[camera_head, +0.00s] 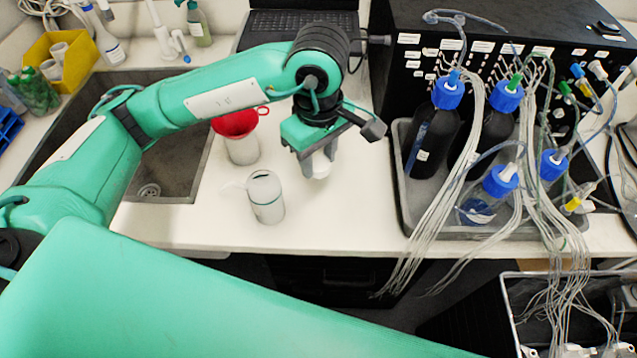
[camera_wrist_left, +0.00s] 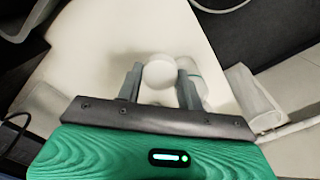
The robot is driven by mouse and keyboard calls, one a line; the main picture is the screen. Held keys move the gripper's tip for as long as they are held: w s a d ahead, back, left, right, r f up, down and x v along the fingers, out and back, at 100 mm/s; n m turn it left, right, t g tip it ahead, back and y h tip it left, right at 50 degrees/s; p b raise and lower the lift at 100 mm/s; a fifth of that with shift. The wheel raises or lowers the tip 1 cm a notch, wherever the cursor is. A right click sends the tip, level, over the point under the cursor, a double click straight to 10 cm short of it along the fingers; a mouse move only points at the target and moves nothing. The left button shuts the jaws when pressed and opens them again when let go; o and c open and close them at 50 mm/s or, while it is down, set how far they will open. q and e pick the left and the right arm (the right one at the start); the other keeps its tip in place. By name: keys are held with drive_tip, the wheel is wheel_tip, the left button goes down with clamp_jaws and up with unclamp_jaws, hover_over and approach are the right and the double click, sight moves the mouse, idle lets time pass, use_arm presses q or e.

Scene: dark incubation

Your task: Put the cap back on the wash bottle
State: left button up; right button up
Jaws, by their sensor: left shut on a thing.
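In the head view the fingers partly hide the cap. My right gripper is out of view.
A container with a red funnel (camera_head: 237,123) stands behind the bottle. The sink (camera_head: 180,176) lies to the left. A grey tray (camera_head: 405,190) with blue-capped bottles and hanging tubes stands to the right. The bench's front edge is close to the bottle.

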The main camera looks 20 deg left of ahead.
sight(318, 163)
use_arm(q)
drive_tip(key=shift+r, duration=1.9)
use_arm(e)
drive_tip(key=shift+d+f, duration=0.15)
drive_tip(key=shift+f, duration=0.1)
